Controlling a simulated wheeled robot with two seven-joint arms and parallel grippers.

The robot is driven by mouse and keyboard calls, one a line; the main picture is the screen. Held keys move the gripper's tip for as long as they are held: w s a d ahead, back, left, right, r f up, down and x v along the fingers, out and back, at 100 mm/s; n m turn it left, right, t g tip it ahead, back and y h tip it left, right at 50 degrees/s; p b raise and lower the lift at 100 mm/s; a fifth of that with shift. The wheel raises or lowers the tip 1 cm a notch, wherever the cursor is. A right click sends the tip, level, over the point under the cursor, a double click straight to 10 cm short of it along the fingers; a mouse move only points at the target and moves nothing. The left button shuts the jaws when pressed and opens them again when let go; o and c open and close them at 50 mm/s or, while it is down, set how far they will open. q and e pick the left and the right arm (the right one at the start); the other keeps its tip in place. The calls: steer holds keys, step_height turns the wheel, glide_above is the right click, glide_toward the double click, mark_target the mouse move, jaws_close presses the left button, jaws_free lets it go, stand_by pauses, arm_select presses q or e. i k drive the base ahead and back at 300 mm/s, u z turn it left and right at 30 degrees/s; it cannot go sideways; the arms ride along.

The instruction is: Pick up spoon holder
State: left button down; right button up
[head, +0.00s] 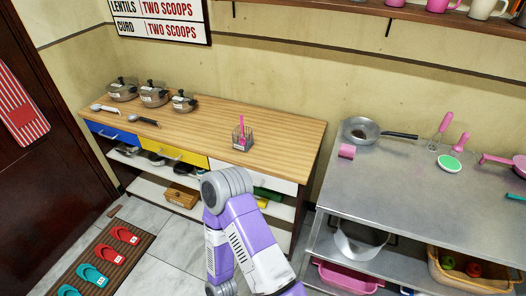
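The spoon holder (243,143) is a small dark grey box with a pale label on its front. It stands upright on the wooden counter (285,135), right of the counter's middle. A pink utensil (241,125) sticks up out of it. Only a bent purple and grey part of my arm shows, at the bottom centre in front of the counter. Neither of my grippers is in view, so their state does not show.
Several lidded pots (153,95) and two ladles (143,120) are on the counter's left part. A metal table (400,190) with a pan (362,130) and pink utensils stands to the right. The counter around the holder is clear.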

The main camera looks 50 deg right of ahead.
mark_target(249, 144)
steer(key=z, duration=2.15)
steer(key=i, duration=0.05)
steer(key=u, duration=1.35)
